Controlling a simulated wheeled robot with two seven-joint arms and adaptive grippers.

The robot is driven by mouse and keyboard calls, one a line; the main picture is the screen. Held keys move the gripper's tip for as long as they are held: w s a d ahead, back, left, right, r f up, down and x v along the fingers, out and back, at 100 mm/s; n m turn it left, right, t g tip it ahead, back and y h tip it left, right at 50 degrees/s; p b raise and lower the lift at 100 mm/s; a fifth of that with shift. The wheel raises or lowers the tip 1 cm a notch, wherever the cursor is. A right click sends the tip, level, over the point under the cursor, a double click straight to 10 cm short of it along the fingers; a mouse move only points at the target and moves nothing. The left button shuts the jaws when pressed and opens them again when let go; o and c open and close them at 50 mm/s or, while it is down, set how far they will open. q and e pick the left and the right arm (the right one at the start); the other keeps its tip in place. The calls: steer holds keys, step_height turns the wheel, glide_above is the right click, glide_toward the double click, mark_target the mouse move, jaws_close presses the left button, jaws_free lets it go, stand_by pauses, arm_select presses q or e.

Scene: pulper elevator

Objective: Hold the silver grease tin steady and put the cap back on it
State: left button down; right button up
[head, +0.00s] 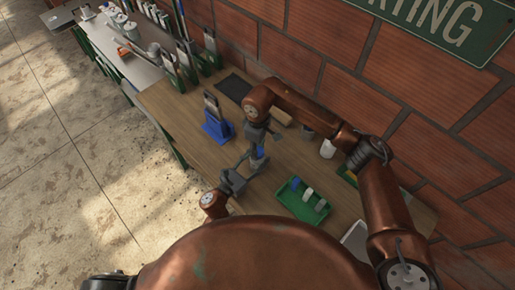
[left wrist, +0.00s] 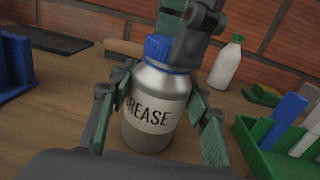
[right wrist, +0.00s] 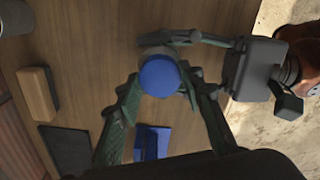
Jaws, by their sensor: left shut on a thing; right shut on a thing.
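The silver grease tin (left wrist: 160,105) stands upright on the wooden table, with a white label reading GREASE in the left wrist view. My left gripper (left wrist: 163,120) has its fingers on both sides of the tin's body; it also shows in the head view (head: 240,172). The blue cap (left wrist: 158,48) sits at the top of the tin, and the right wrist view shows it from above (right wrist: 160,76). My right gripper (right wrist: 163,88) comes from above and is shut on the cap. Its fingers partly hide the cap, so I cannot tell how tightly it is seated.
A green tray (head: 301,199) with blue and light pieces lies to the right of the tin. A blue stand (head: 217,123) is to the left.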

steer(key=o, duration=0.7)
steer(key=shift+r, duration=2.25)
steer(key=shift+c, duration=0.5)
